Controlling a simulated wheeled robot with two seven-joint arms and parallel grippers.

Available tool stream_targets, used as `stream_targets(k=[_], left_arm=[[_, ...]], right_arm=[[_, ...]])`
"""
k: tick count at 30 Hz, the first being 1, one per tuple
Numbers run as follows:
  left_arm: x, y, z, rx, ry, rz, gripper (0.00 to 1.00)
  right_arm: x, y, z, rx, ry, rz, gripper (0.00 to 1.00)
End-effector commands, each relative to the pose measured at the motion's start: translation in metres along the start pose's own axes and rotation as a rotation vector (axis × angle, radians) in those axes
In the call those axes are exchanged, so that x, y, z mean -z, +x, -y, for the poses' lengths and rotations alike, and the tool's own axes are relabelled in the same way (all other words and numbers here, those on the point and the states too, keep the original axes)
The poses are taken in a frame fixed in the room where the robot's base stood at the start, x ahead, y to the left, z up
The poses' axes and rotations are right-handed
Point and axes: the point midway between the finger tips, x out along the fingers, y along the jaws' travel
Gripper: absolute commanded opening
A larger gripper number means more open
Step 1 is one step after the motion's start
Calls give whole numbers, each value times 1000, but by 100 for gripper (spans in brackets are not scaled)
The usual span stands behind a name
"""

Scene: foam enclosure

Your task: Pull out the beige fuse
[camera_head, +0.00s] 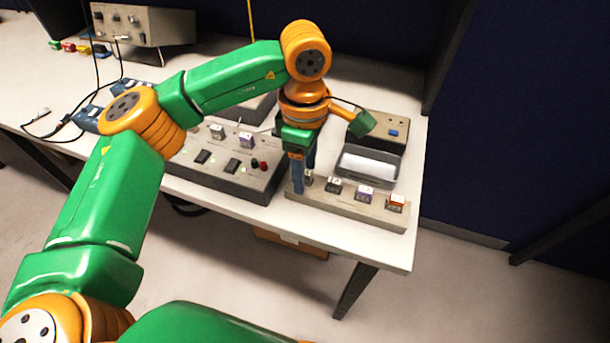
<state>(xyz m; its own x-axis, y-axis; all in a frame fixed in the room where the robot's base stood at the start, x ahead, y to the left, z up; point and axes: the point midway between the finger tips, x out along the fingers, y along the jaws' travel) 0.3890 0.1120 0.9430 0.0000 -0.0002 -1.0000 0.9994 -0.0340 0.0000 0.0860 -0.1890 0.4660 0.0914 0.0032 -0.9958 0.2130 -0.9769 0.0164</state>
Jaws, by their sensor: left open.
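My left gripper (304,178) points down at the left end of a beige fuse rack (345,208) on the white table. Its blue fingers are open around or just beside a small pale fuse (309,177), mostly hidden by them; I cannot tell if they touch it. A dark fuse (334,186), a purple-marked fuse (365,194) and an orange-marked fuse (396,203) stand in the rack to the right. On the grey panel (232,185) to the left stand a pale, beige-looking fuse (217,132) and a purple-marked fuse (246,140). My right gripper is out of view.
A grey tray (370,165) with a white bottom lies behind the rack. A box with a blue button (385,127) stands behind it. An instrument (143,24) and cables are at the back left. The table's front edge lies close before the rack.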

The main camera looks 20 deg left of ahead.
Motion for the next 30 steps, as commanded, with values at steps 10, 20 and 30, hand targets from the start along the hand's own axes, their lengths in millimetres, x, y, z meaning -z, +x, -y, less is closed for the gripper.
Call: stream_targets(k=[10,20,30], left_arm=[[0,0,0,0,0,0,60],[0,0,0,0,0,0,0],[0,0,0,0,0,0,0]], right_arm=[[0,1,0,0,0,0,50],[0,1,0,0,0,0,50],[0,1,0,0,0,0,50]])
